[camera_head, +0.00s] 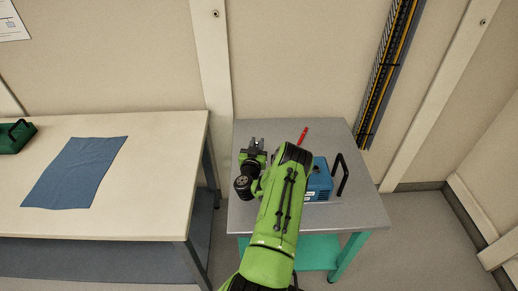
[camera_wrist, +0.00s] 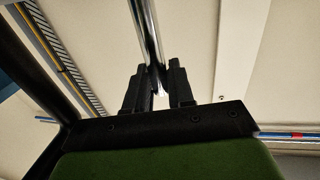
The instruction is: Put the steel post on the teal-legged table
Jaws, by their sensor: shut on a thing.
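The steel post (camera_wrist: 148,35) is a slim shiny rod in the wrist view, running up from between my fingers to the top edge. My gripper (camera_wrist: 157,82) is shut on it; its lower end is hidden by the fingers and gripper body. In the head view my gripper (camera_head: 256,145) is over the back left part of the teal-legged table (camera_head: 362,208), which has a grey top. The post cannot be made out clearly there, and I cannot tell whether it touches the tabletop. My green arm hides the middle of the table.
A blue case (camera_head: 320,182) with a black handle and a red tool (camera_head: 303,135) are on the teal-legged table, right of my gripper. A cream-topped bench (camera_head: 165,150) at left bears a blue cloth (camera_head: 75,172) and a green case (camera_head: 14,137). The table's front right is clear.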

